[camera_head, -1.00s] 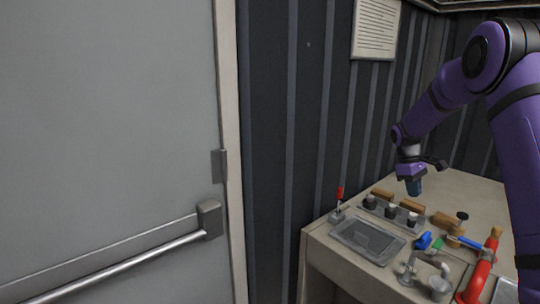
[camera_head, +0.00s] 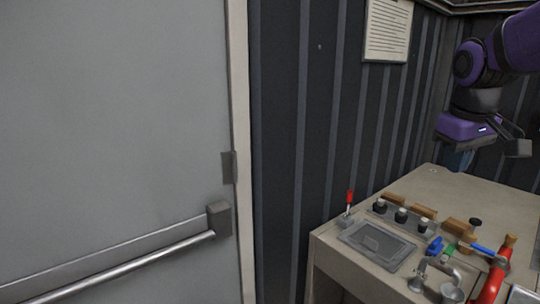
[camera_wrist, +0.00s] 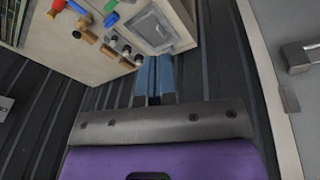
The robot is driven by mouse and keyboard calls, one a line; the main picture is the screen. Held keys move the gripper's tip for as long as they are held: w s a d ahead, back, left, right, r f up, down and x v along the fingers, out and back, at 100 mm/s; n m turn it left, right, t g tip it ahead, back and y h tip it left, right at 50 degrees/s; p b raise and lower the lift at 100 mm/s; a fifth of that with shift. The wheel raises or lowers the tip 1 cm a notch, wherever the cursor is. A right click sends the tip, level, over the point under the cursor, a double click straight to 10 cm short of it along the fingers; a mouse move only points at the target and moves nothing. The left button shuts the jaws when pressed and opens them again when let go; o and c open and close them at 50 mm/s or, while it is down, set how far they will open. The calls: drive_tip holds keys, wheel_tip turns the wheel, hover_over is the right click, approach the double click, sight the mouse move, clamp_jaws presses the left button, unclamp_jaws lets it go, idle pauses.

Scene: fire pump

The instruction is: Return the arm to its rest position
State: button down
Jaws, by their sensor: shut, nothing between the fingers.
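My purple arm reaches in from the upper right in the head view. My gripper (camera_head: 458,160) hangs above the far part of the bench (camera_head: 478,207), with its blue fingers pointing down, apart from everything on the bench. In the wrist view the blue fingers of my gripper (camera_wrist: 154,78) lie together and hold nothing. The bench also shows at the top of the wrist view (camera_wrist: 85,55).
The bench carries a red-handled lever (camera_head: 349,202), a grey panel (camera_head: 376,243), several black knobs, blue and red valve handles and metal fittings. A grey door (camera_head: 110,120) with a push bar fills the left. A paper notice (camera_head: 388,30) hangs on the ribbed wall.

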drive_tip(key=s+a+m+t, duration=0.1)
drive_tip(key=s+a, duration=0.1)
drive_tip(key=s, duration=0.6)
drive_tip(key=s+a+f+m+t+y, duration=0.1)
drive_tip(key=s+a+t, duration=0.1)
drive_tip(key=s, duration=0.7)
drive_tip(key=shift+a+f, duration=0.15)
drive_tip(key=shift+a, duration=0.15)
drive_tip(key=shift+w, duration=0.1)
